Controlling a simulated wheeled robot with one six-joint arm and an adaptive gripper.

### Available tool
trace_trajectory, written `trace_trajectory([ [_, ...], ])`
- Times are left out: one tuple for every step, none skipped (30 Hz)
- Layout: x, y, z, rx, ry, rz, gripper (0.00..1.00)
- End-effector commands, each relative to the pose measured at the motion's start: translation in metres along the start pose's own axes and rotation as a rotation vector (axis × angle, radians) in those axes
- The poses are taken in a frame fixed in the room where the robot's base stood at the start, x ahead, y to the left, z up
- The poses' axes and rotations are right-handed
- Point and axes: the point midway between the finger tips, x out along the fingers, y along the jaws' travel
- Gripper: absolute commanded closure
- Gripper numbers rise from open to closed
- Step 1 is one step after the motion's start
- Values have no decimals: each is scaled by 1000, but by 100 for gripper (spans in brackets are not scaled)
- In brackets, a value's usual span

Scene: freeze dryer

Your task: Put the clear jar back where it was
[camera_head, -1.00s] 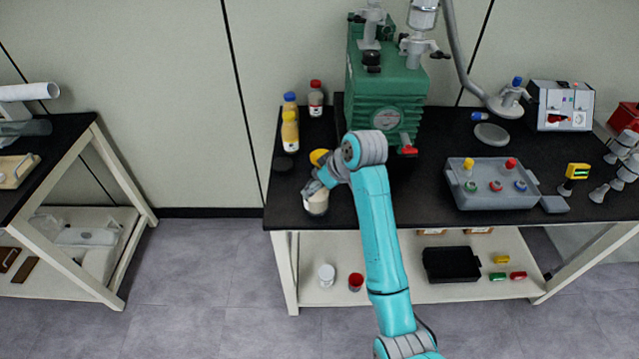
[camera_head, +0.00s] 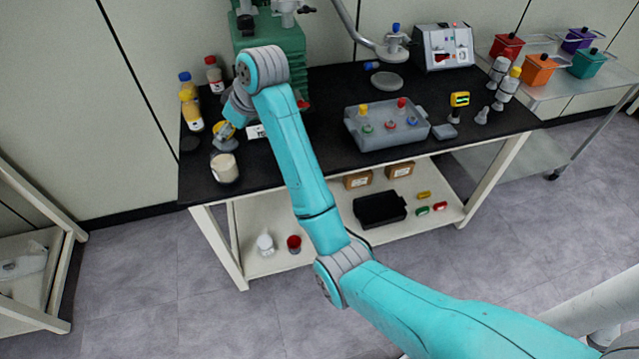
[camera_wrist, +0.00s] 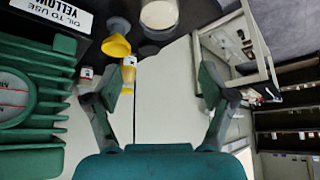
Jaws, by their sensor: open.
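The clear jar (camera_head: 225,168), with pale cream contents, stands upright on the black tabletop near its front left corner. It also shows at the top of the wrist view (camera_wrist: 158,14), apart from my fingers. My gripper (camera_wrist: 160,88) is open, with nothing between its fingers. In the head view my gripper (camera_head: 232,112) is behind the jar, beside a yellow funnel-like item (camera_head: 224,130). That yellow item also shows in the wrist view (camera_wrist: 117,46). My arm partly hides the gripper in the head view.
Several bottles (camera_head: 190,103) stand at the back left of the table. A dark round disc (camera_head: 190,143) lies left of the jar. The green pump (camera_head: 268,40) stands behind my arm. A white label sign (camera_wrist: 60,14) lies near it. A grey bin (camera_head: 386,130) sits to the right.

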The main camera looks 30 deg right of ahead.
Motion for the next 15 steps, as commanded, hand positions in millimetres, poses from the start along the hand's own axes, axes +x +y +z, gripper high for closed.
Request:
trace_trajectory([
  [0,0,0,0,0,0,18],
  [0,0,0,0,0,0,18],
  [0,0,0,0,0,0,18],
  [0,0,0,0,0,0,18],
  [1,0,1,1,0,0,18],
  [4,-1,4,4,2,1,18],
  [7,-1,7,7,5,3,18],
  [11,-2,11,11,8,5,18],
  [18,-4,18,19,13,8,18],
  [25,-5,25,26,18,12,18],
  [32,-7,32,34,26,17,18],
  [42,-10,44,46,37,24,18],
  [50,-12,54,57,45,30,18],
  [58,-15,64,67,55,36,18],
  [67,-18,76,80,70,45,18],
])
